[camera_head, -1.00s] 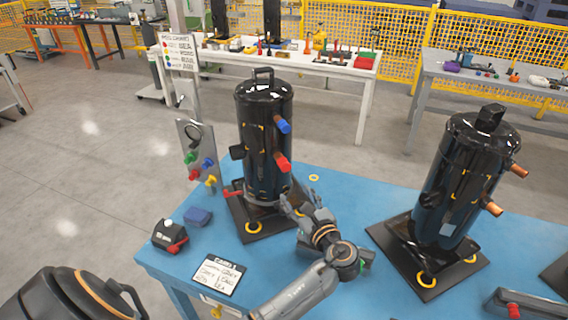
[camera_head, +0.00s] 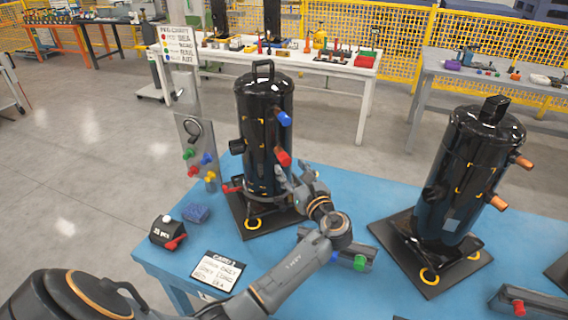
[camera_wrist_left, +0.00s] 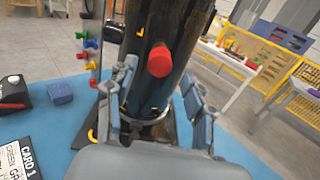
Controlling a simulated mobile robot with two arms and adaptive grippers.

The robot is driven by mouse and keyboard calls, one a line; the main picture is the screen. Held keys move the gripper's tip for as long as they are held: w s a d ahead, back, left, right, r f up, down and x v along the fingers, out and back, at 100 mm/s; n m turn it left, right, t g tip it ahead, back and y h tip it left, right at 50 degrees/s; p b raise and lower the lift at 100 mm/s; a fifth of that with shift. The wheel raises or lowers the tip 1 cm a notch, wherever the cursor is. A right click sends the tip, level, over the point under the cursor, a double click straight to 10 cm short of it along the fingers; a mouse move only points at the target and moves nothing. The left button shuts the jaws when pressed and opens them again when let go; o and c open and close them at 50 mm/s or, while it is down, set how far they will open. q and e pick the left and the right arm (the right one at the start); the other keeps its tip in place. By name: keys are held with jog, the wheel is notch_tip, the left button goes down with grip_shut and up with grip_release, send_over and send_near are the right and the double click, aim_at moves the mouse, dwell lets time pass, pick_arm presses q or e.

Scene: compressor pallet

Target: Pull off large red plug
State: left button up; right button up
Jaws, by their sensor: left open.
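The large red plug (camera_head: 283,157) sticks out of the right side of the near black compressor (camera_head: 262,125), below a blue plug (camera_head: 285,118). In the left wrist view the red plug (camera_wrist_left: 160,60) faces the camera, between and beyond the spread fingers. My left gripper (camera_head: 290,180) is open and just below and in front of the plug, with no grip on it. In the wrist view the open left gripper (camera_wrist_left: 158,95) has one finger on each side of the compressor body. My right gripper is not in view.
A second compressor (camera_head: 465,180) with copper stubs stands to the right on the blue table (camera_head: 360,190). A card (camera_head: 218,271), a black box (camera_head: 166,232) and a blue block (camera_head: 196,213) lie at the left. A grey rail with a green plug (camera_head: 360,262) lies near my arm.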

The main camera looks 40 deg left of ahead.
aim_at(287, 163)
pick_arm(q)
jog(key=shift+x, duration=1.15)
jog(key=shift+w+a+p, duration=0.3)
jog(key=shift+w+a, duration=0.1)
jog(key=shift+a, duration=0.2)
jog(key=shift+p, duration=0.4)
jog(key=shift+p, duration=0.35)
grip_shut()
jog(key=shift+s+d+f, duration=0.1)
jog(key=shift+d, duration=0.1)
